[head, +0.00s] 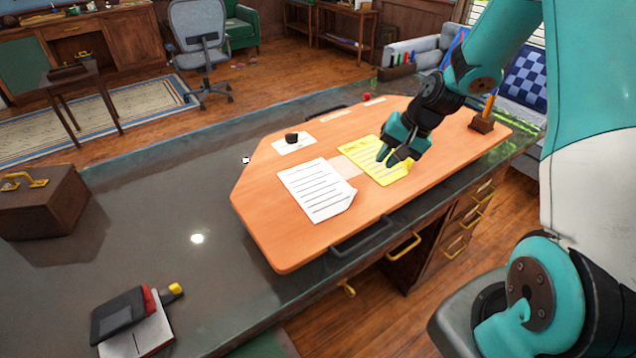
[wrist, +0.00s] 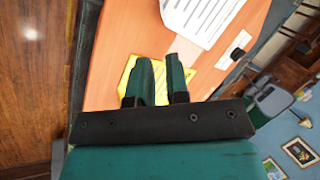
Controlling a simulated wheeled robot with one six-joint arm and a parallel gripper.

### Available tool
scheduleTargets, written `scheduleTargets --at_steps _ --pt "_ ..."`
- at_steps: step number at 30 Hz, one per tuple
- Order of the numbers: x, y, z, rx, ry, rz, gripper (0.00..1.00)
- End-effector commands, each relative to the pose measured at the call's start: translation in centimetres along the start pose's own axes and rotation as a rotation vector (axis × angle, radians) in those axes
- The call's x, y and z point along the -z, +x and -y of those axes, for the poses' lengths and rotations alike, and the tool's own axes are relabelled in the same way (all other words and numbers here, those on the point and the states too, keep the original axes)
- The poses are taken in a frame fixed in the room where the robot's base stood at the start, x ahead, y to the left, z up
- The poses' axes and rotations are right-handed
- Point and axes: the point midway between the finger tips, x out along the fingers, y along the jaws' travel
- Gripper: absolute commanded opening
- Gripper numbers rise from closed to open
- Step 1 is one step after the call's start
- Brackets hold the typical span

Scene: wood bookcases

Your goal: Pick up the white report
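The white report (head: 315,190), a sheet with dark printed lines and a curled lower right corner, lies on the orange board (head: 270,225) on the desk. It also shows at the top of the wrist view (wrist: 205,15), cut off by the frame edge. A yellow lined sheet (head: 398,172) lies to its right. My gripper (head: 388,158) is above the yellow sheet, to the right of the white report. In the wrist view its two fingers (wrist: 161,78) are a little apart, with nothing seen between them. I cannot tell the exact height of the fingertips above the sheet.
A small card with a dark object (head: 292,139) lies behind the report. A pen holder (head: 482,122) stands at the board's right end. The dark desk surface between is largely clear.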

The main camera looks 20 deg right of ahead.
Motion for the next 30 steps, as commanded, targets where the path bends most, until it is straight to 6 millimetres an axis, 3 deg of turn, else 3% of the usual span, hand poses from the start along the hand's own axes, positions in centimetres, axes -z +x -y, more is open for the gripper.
scheduleTargets --at_steps 9,17,25,30 --pt "-0.1 6.5 0.1 -0.001 -0.001 0.004 0.15" --pt "0.0 8.4 0.1 -0.001 -0.001 0.001 0.15" --pt "0.4 11.9 0.4 -0.001 -0.003 0.003 0.15" --pt "0.4 13.1 0.4 -0.001 -0.002 0.001 0.15"
